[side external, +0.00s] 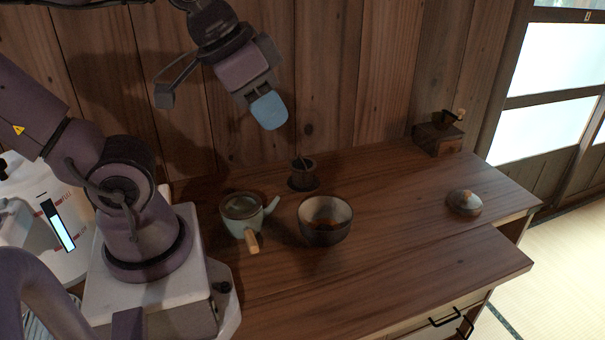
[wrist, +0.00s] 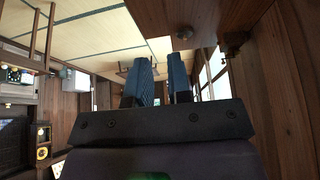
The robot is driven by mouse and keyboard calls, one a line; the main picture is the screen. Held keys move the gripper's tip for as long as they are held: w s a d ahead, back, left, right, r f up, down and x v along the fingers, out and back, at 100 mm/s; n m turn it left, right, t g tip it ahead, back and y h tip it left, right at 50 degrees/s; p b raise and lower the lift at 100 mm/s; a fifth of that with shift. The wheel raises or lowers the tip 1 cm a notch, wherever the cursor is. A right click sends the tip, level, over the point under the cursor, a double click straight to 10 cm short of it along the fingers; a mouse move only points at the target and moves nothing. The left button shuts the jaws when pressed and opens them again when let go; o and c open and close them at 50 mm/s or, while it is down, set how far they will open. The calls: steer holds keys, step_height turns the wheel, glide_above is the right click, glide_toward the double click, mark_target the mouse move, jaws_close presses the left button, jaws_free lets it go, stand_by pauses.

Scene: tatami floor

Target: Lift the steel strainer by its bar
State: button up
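My gripper (side external: 269,110) is high above the counter in the side view, well apart from everything on it. In the wrist view its two blue fingers (wrist: 162,80) stand apart with nothing between them. A pale green teapot (side external: 240,230) with a side handle stands uncovered on the counter, below and left of my gripper. A small dark cup (side external: 303,175) with a thin upright piece stands behind, on a dark base. The wrist view shows no strainer.
A dark bowl (side external: 326,232) with brownish contents stands right of the teapot. A round lid (side external: 464,203) lies at the right of the wooden counter (side external: 400,220). A wooden box (side external: 437,140) stands at the back right. A plank wall (side external: 340,80) rises behind.

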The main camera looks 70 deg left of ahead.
steer(key=w+a+f+n+g+h, duration=0.1)
steer(key=w+a+f+n+g, duration=0.2)
steer(key=f, duration=0.4)
steer(key=n+y, duration=0.5)
steer(key=n, duration=1)
glide_toward(302, 159)
steer(key=x, duration=0.8)
steer(key=shift+f, duration=0.35)
jaws_close()
